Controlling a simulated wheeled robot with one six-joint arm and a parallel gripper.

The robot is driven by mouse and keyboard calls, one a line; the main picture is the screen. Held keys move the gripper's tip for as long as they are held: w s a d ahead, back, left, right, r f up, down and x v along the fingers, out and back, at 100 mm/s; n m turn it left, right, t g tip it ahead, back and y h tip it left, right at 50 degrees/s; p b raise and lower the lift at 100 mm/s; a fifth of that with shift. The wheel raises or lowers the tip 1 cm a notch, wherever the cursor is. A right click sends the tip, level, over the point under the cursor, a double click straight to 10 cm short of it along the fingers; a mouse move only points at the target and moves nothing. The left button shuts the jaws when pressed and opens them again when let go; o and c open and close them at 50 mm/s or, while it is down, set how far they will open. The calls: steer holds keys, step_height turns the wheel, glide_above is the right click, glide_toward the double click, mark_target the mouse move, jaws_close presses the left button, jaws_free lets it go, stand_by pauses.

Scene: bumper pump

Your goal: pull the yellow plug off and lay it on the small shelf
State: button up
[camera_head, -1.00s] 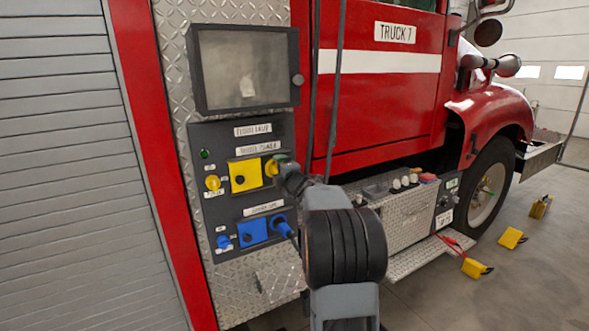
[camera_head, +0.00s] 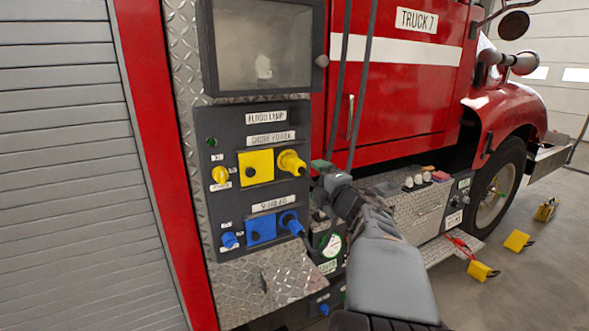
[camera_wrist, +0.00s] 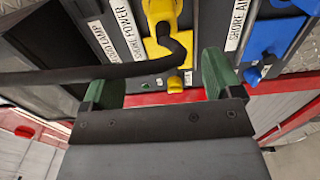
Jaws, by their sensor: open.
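The yellow plug (camera_head: 290,162) sits on the dark panel, right of a yellow square plate (camera_head: 257,167), under the "SHORE POWER" label. In the wrist view the plug (camera_wrist: 160,12) is at the top, with a dark cable curving down and left from it. My gripper (camera_head: 323,168) is right of the plug and apart from it. In the wrist view my gripper's green fingers (camera_wrist: 162,68) are spread and hold nothing, with the plug beyond their tips. A diamond-plate ledge (camera_head: 278,285) below the panel may be the small shelf; I cannot tell surely.
A blue plug (camera_head: 291,223) and blue plate (camera_head: 261,230) are lower on the panel. A yellow knob (camera_head: 220,175) is at its left. A grey framed box (camera_head: 262,48) juts out above. Dark vertical bars (camera_head: 357,90) stand right of the panel, close to my arm.

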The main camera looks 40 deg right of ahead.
steer(key=shift+s+a, duration=0.1)
steer(key=shift+s, duration=0.25)
steer(key=shift+c, duration=0.3)
